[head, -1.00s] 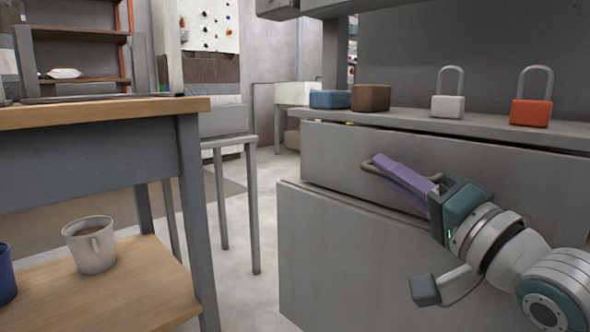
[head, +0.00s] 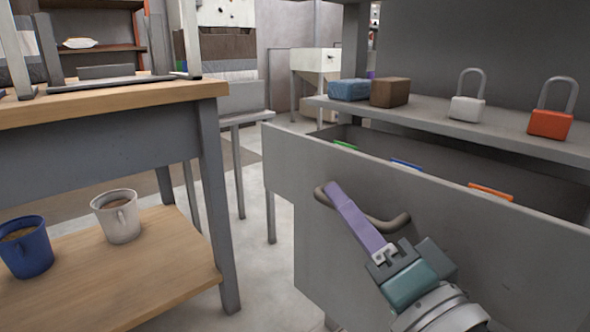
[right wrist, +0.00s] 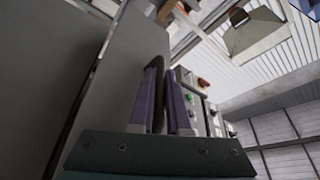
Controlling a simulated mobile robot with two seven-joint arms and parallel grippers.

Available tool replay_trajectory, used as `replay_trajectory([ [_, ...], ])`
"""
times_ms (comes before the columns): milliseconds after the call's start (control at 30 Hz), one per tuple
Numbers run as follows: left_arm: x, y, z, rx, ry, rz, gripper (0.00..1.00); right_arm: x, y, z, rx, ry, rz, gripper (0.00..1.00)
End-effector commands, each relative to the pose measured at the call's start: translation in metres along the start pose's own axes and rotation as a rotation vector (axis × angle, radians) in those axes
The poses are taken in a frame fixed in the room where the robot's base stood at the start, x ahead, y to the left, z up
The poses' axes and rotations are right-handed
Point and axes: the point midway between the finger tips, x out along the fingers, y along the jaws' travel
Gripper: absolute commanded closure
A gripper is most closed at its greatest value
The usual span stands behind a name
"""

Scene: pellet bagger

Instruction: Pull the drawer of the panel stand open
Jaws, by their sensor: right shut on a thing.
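The drawer (head: 440,230) of the panel stand is pulled out in the head view, and its inside shows behind the front. Its curved handle (head: 390,222) is on the drawer front. My right gripper (head: 338,200) is shut on this handle, its purple fingers across the handle's left part. In the right wrist view, the handle (right wrist: 156,92) stands between the two fingers (right wrist: 160,110). My left gripper is not in view.
Green, blue and orange-edged items (head: 490,192) lie in the drawer. On the shelf (head: 440,120) above stand a blue block, a brown block, a white padlock (head: 467,108) and a red padlock (head: 550,124). A wooden-topped table (head: 110,100) with mugs (head: 117,217) on its lower shelf stands at the left.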

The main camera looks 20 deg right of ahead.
Motion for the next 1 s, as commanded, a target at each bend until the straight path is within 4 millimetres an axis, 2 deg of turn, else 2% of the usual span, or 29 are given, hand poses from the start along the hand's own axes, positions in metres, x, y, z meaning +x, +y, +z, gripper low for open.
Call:
replay_trajectory([
  [33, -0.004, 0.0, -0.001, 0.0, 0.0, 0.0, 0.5, -0.002, -0.007, 0.005, 0.003, 0.001, -0.002, 1.0],
  [300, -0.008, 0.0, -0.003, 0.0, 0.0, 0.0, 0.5, -0.009, -0.017, 0.023, -0.001, 0.001, -0.003, 1.0],
  [700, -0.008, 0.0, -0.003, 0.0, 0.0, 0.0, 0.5, -0.009, -0.018, 0.025, -0.001, 0.001, -0.003, 1.0],
  [733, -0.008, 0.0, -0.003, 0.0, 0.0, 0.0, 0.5, -0.009, -0.018, 0.025, -0.001, 0.001, -0.003, 0.82],
  [967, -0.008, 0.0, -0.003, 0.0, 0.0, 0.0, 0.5, -0.009, -0.017, 0.025, -0.001, 0.0, -0.002, 0.56],
  [1000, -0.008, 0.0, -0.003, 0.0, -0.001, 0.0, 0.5, -0.009, -0.017, 0.025, -0.001, 0.0, -0.002, 0.55],
])
